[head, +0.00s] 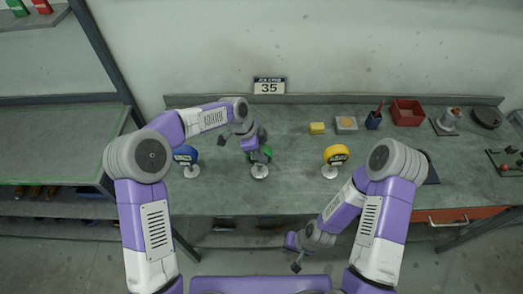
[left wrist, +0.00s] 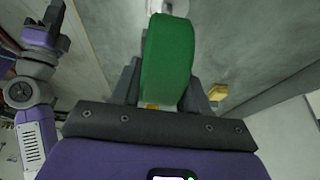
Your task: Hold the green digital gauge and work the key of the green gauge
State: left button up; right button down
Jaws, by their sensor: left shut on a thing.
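The green gauge (head: 264,154) stands on a round white base on the bench, between a blue gauge (head: 185,155) and a yellow gauge (head: 336,155). My left gripper (head: 256,151) is at the green gauge and partly covers it. In the left wrist view the green gauge (left wrist: 167,62) fills the space between the left gripper's fingers, and the gripper is shut on it. Its key and display cannot be made out. My right gripper (head: 297,264) hangs low in front of the bench, away from the gauges; its jaw opening is unclear.
A yellow block (head: 317,128), a grey tray (head: 346,125), a blue cup (head: 373,121) and a red bin (head: 407,112) stand along the back right. A "35" sign (head: 269,86) is at the back edge. The bench between the green and yellow gauges is clear.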

pick_arm(q)
jog(key=shift+f+b, duration=0.6)
jog(key=shift+f, duration=0.3)
dwell(2.9)
